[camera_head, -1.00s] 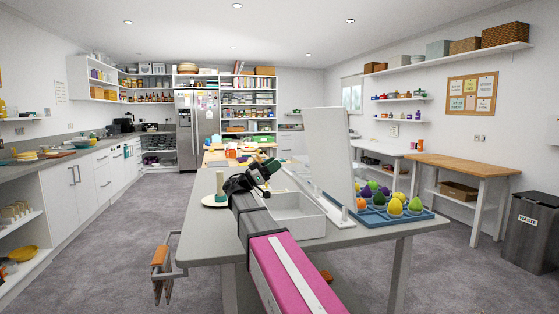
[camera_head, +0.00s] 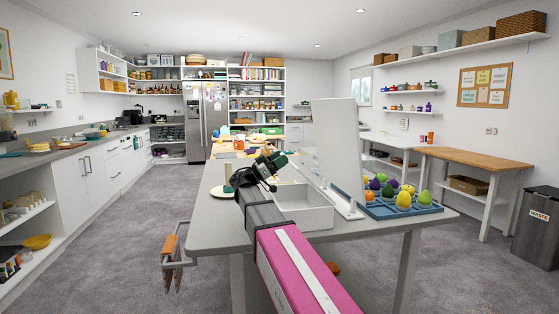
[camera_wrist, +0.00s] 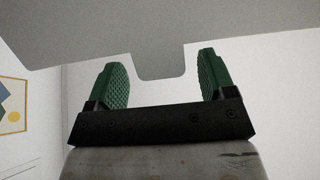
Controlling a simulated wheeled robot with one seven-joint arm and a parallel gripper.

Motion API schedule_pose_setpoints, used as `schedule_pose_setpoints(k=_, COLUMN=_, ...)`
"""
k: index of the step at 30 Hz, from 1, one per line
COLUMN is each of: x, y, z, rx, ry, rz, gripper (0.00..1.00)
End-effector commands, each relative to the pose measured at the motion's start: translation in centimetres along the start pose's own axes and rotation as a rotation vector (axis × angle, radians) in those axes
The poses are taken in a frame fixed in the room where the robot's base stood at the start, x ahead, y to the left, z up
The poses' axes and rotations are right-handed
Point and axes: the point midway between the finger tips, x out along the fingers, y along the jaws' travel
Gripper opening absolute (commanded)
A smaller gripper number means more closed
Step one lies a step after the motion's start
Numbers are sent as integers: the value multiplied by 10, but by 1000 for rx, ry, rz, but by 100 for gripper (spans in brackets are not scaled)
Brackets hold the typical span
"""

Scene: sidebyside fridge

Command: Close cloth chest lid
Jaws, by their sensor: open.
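The white cloth chest (camera_head: 306,217) stands on the grey table in the head view, its box open at the top. Its lid (camera_head: 340,150) stands up on the right side of the box, leaning a little. My gripper (camera_head: 276,163) is over the box, to the left of the lid. In the wrist view my gripper (camera_wrist: 162,82) has its two green fingers wide apart with nothing between them. A pale grey panel with a tab (camera_wrist: 160,62), seemingly the lid, spans the top of the wrist view, beyond the fingers. I cannot tell whether they touch.
A round plate (camera_head: 222,191) lies left of the box. A wooden-topped table (camera_head: 476,163) and waste bin (camera_head: 538,226) stand to the right. Floor on the left is clear.

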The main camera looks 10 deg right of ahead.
Motion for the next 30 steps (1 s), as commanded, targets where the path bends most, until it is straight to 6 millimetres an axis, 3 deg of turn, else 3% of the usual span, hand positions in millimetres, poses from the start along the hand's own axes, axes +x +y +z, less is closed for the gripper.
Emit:
schedule_pose_setpoints(k=10, x=-10, y=-1, z=0, rx=0, ry=2, rz=-2, gripper=77)
schedule_pose_setpoints(k=21, x=-76, y=-1, z=0, rx=0, ry=1, rz=-3, gripper=77)
schedule_pose_setpoints(k=30, x=-106, y=0, z=0, rx=0, ry=1, rz=-1, gripper=77)
